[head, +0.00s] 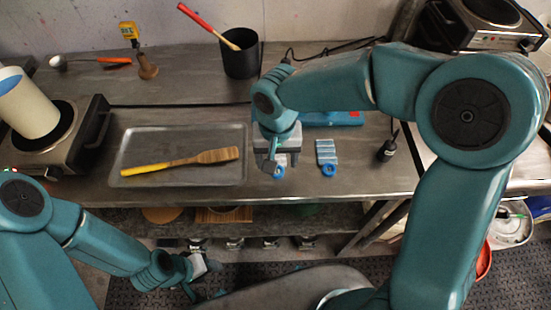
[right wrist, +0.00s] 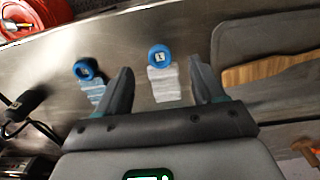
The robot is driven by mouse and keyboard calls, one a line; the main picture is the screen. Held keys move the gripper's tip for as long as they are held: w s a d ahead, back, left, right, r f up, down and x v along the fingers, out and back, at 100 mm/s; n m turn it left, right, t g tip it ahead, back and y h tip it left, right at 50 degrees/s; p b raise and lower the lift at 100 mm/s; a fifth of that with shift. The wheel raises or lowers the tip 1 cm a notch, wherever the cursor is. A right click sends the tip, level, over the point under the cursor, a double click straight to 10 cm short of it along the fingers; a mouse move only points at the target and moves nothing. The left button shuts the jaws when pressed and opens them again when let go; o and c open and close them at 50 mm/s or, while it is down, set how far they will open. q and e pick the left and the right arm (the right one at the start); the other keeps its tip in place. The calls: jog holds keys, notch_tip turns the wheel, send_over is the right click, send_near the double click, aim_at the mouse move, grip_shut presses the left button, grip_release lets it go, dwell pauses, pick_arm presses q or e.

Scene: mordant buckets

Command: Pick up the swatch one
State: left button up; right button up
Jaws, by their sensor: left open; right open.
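A pale swatch (right wrist: 163,84) with a round blue tag (right wrist: 158,57) lies on the metal bench. The tag seems to read 1, so I take this as swatch one. My right gripper (right wrist: 161,68) is open, with one finger on each side of the swatch in the right wrist view; I cannot tell how high it is above the bench. In the head view my right gripper (head: 271,160) hides part of the swatch, and its blue tag (head: 279,171) shows at the bench's front. My left gripper (head: 205,276) is open and empty, low in front of the bench.
A striped blue swatch (head: 326,152) lies just right. A metal tray (head: 210,176) holding a yellow-handled wooden paddle (head: 180,162) is on the left. A small black bottle (head: 388,149) stands farther right. A black pot (head: 241,64) stands behind. A blue device (head: 345,118) is partly hidden.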

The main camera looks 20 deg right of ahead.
aim_at(277, 171)
jog(key=f, duration=0.3)
jog(key=f+p, duration=0.1)
jog(key=f, duration=0.1)
jog(key=shift+w+f, duration=0.25)
jog(key=shift+w, duration=0.15)
jog(key=shift+s+d, duration=0.2)
jog(key=shift+d, duration=0.05)
jog(key=shift+w+a, duration=0.1)
jog(key=c, duration=1)
